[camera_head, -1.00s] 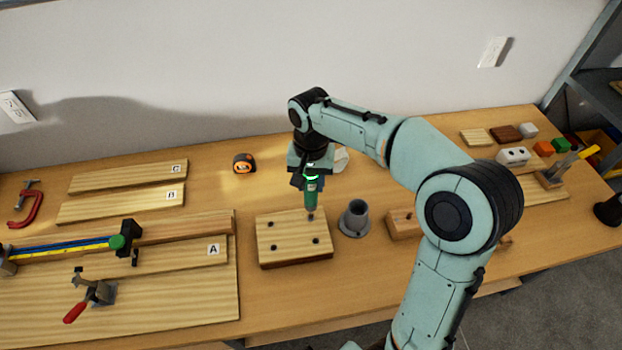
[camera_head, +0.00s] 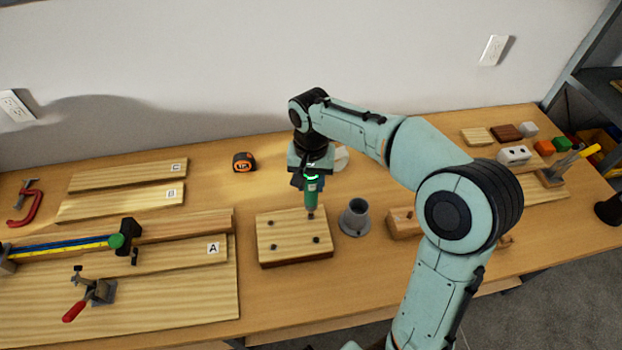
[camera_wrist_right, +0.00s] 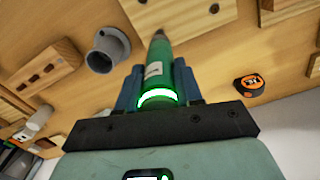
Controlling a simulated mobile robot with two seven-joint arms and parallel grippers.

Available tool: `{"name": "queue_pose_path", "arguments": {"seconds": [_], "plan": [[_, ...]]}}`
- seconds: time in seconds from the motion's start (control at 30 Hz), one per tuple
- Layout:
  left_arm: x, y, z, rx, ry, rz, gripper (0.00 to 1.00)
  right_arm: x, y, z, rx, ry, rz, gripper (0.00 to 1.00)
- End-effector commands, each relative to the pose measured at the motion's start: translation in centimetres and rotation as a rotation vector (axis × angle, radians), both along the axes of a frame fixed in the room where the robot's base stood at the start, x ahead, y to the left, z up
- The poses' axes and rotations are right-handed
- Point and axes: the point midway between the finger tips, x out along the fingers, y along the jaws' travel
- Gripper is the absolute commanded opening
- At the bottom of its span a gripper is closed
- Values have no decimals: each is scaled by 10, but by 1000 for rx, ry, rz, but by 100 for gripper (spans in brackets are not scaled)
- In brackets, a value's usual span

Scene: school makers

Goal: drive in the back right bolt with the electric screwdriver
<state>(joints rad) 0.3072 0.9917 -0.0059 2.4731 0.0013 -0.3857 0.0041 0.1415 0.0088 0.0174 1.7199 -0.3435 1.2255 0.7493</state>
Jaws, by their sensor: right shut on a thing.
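The wooden block (camera_head: 293,238) lies on the bench with dark bolts in its top. The back right bolt (camera_head: 311,216) is under the tip of the green electric screwdriver (camera_head: 312,192). The screwdriver stands nearly upright, and a green ring on it is lit. My right gripper (camera_head: 312,178) is shut around it above the block. In the right wrist view the screwdriver (camera_wrist_right: 160,65) sits between my blue fingers (camera_wrist_right: 160,92), its tip over the block (camera_wrist_right: 185,12). I cannot tell whether the tip touches the bolt. My left gripper is out of view.
A grey round holder (camera_head: 354,218) stands just right of the block, with a wooden piece (camera_head: 404,224) beyond it. A tape measure (camera_head: 244,162) lies behind. Bench is bare in front of the block.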

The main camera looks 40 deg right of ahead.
Motion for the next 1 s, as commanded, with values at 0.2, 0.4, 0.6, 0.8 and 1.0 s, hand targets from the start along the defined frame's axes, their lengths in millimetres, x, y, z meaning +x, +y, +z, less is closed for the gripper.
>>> {"name": "queue_pose_path", "arguments": {"seconds": [0.2,0.4,0.6,0.8,1.0], "plan": [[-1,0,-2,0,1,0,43,0,0,-3,0,0,0,0],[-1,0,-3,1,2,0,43,0,0,-4,0,0,0,0],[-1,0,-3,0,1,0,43,0,0,-5,1,1,0,0],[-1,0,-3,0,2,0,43,0,0,-6,0,1,0,0],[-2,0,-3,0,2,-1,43,0,0,-7,1,2,0,0]]}}
